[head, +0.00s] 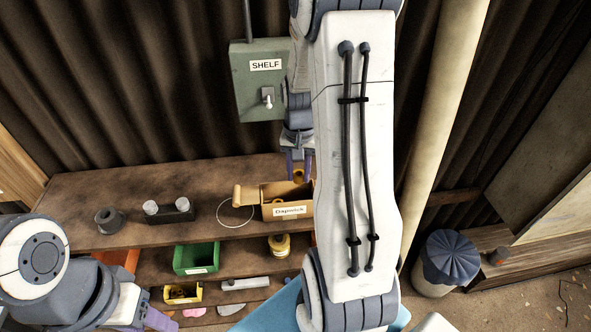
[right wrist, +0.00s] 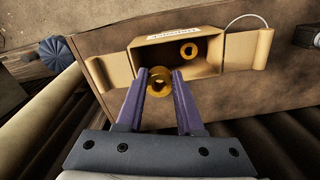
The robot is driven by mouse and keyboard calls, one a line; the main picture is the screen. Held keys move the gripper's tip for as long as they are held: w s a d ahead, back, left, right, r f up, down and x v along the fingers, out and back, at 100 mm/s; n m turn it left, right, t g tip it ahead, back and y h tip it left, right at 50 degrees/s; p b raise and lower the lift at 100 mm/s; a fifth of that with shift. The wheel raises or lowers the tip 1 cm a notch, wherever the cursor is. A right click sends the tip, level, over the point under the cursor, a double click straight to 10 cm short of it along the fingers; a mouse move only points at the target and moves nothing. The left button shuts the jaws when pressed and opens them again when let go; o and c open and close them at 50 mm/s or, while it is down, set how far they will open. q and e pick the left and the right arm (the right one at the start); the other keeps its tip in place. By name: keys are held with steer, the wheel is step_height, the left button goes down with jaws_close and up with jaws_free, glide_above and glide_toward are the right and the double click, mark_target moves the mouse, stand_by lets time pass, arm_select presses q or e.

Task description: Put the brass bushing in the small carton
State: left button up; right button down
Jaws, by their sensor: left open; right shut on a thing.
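The small carton (head: 270,212) stands open on the top shelf board with its flaps folded out; it also shows in the right wrist view (right wrist: 145,58). My right gripper (head: 299,172) is over the carton's back part, shut on a brass bushing (right wrist: 159,80). The bushing sits between the purple fingertips, near the carton's rim; its exact height above the carton is hard to tell. A second brass ring (right wrist: 188,50) lies inside the carton. My left gripper (head: 155,312) is open and empty at the lower left, away from the carton.
Left of the carton are a wire loop (head: 234,226), a dark block with two pale knobs (head: 170,212) and a dark grey ring part (head: 109,220). Lower boards hold a green bin (head: 197,258), a yellow bin (head: 182,294) and a brass-coloured part (head: 279,246). A SHELF switch box (head: 260,85) hangs behind.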

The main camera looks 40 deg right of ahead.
step_height(320, 180, down, 10)
steer(key=b, duration=0.8)
steer(key=shift+f, duration=0.25)
steer(key=shift+f, duration=0.35)
steer(key=shift+c, duration=2.3)
jaws_free()
step_height(320, 180, up, 7)
steer(key=p, duration=0.5)
steer(key=shift+p, duration=0.4)
